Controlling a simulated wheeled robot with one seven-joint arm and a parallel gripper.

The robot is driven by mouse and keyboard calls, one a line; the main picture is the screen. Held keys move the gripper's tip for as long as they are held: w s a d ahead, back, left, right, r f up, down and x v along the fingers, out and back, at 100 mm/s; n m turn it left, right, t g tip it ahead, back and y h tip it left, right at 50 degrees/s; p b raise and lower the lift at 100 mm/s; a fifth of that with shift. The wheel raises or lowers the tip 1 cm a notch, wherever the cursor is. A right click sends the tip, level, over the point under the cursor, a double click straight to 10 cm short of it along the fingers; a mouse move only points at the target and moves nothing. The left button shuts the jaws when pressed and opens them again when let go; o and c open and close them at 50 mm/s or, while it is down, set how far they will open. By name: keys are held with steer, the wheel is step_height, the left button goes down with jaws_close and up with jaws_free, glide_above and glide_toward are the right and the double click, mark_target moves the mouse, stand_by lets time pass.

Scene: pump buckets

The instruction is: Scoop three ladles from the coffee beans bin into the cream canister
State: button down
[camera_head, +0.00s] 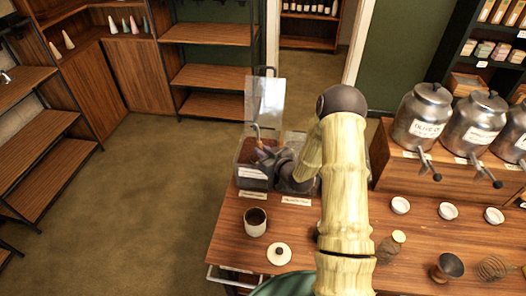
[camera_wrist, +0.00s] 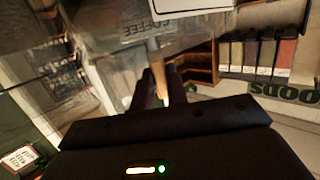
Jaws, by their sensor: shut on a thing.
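The coffee beans bin (camera_head: 252,172) stands on the wooden counter with its clear lid (camera_head: 265,100) tilted up and dark beans inside. My gripper (camera_head: 268,156) is at the bin's opening, partly hidden by my arm. In the wrist view my gripper (camera_wrist: 161,82) is shut on a pale wooden ladle handle (camera_wrist: 158,72). The ladle's bowl is hidden, so I cannot tell whether it holds beans. The cream canister (camera_head: 255,229) stands open and upright in front of the bin. Its inside looks dark; how full it is I cannot tell.
A pale round lid with a dark knob (camera_head: 279,254) lies right of the canister. A second clear bin (camera_head: 293,145) adjoins the beans bin, partly behind my arm. Metal dispensers (camera_head: 422,118) and small white bowls (camera_head: 447,211) are to the right. Open floor lies left.

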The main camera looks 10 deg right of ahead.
steer(key=shift+r, duration=0.1)
step_height(320, 180, up, 11)
steer(key=p, duration=0.6)
steer(key=shift+r, duration=0.1)
stand_by(0.4)
